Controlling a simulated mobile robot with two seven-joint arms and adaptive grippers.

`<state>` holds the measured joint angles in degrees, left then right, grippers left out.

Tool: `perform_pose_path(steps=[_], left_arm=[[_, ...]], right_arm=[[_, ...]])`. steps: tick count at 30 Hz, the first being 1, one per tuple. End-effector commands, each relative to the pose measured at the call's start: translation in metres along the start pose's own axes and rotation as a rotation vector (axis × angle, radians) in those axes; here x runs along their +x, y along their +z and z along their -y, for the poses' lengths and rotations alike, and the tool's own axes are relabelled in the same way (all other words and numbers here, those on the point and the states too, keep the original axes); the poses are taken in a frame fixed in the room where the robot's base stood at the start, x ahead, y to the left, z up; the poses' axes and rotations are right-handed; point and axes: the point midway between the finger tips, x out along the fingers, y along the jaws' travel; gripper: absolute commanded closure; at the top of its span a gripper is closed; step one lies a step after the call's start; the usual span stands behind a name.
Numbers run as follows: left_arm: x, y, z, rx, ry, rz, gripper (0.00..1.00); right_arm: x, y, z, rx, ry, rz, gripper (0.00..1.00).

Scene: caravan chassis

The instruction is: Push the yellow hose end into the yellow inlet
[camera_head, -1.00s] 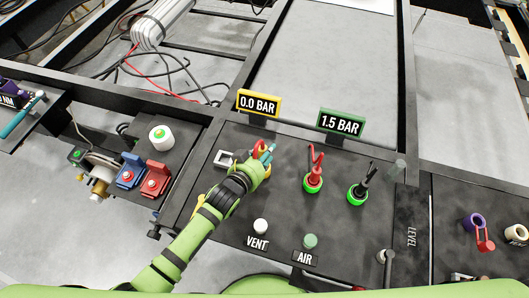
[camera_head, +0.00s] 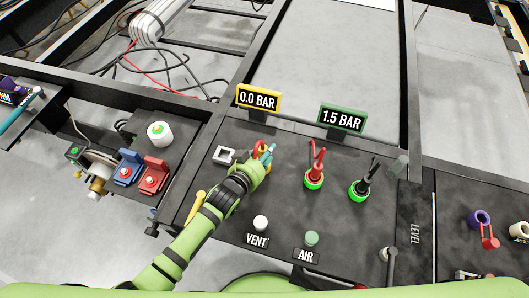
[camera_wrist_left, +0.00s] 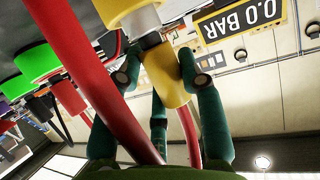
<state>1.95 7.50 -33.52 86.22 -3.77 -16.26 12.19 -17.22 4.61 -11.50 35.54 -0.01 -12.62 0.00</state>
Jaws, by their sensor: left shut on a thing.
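My left gripper (camera_head: 264,158) is at the panel, just below the yellow sign reading 0.0 BAR (camera_head: 259,99). In the left wrist view its teal fingers are shut on the yellow hose end (camera_wrist_left: 166,76). A red hose (camera_wrist_left: 92,72) loops across the front of that view. The yellow inlet (camera_wrist_left: 133,17) is just above the hose end, with a dark piece between them. I cannot tell how far the hose end is in. The gripper mostly hides both in the head view. My right gripper is not in view.
Red (camera_head: 315,174) and black (camera_head: 362,186) hose ends stand in green-ringed inlets to the right, by the green sign reading 1.5 BAR (camera_head: 341,118). The white VENT knob (camera_head: 260,223) and pale green AIR knob (camera_head: 311,238) are near the front. A square bracket (camera_head: 223,155) stands left of the gripper.

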Motion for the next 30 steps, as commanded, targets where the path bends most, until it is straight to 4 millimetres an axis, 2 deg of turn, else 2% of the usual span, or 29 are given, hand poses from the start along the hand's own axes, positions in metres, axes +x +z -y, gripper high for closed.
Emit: perform_pose_path(steps=[17, 18, 19, 20, 30], left_arm=[[0.006, 0.015, 0.000, -0.001, 0.000, 0.002, 0.96], [0.005, 0.014, 0.000, -0.001, 0.000, 0.002, 0.50], [0.005, 0.014, 0.000, -0.001, 0.000, 0.002, 0.38], [0.005, 0.014, 0.000, -0.001, 0.000, 0.002, 0.34], [0.005, 0.016, 0.000, 0.000, 0.000, 0.006, 0.34]], right_arm=[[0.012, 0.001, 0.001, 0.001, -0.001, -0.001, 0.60], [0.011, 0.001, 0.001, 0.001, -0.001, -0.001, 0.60], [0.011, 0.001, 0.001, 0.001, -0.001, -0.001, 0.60], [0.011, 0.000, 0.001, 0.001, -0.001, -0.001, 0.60], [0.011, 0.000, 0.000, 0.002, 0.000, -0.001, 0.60]])
